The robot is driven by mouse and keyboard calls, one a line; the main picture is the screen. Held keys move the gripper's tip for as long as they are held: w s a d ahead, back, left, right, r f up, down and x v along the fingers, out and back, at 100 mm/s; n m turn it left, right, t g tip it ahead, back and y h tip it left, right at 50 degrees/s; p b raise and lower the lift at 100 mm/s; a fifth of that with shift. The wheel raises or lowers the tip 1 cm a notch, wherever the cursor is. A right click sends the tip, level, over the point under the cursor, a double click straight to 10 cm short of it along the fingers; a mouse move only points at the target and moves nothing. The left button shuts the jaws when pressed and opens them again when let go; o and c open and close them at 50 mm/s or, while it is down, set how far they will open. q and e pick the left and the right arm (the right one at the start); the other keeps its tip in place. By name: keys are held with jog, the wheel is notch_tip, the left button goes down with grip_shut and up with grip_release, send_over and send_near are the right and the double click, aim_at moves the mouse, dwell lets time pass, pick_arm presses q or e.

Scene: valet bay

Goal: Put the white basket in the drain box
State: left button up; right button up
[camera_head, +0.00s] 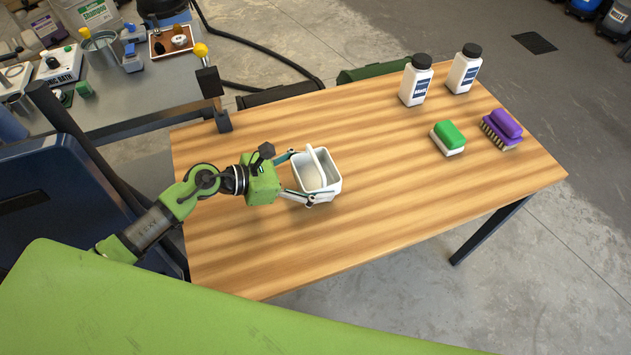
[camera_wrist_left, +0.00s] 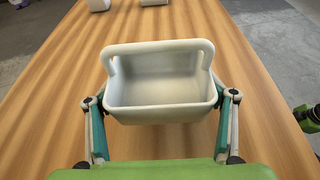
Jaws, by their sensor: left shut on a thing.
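The white basket (camera_head: 316,180) is a small open tub with an upright arched handle, over the left part of the wooden table in the head view. My left gripper (camera_head: 303,177) is shut on it, with one finger along each of two opposite sides. In the left wrist view the basket (camera_wrist_left: 160,92) fills the middle between the two fingers (camera_wrist_left: 162,125), upright and seemingly empty. I cannot tell whether its bottom touches the table. I cannot pick out a drain box with certainty. My right gripper's fingers do not show.
The wooden table (camera_head: 400,170) is clear in its middle. Two white bottles (camera_head: 416,82) (camera_head: 464,70), a green brush (camera_head: 448,137) and a purple brush (camera_head: 502,128) stand at its right. A yellow-knobbed post (camera_head: 207,78) rises at the far left corner. A cluttered grey bench (camera_head: 110,95) stands beyond.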

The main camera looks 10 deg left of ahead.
aim_at(316, 183)
pick_arm(q)
jog(key=shift+w+f, duration=0.2)
jog(key=shift+f, duration=1.45)
jog(key=shift+f, duration=0.3)
jog(key=o, duration=1.2)
jog(key=shift+r, duration=0.1)
jog(key=shift+c, duration=0.2)
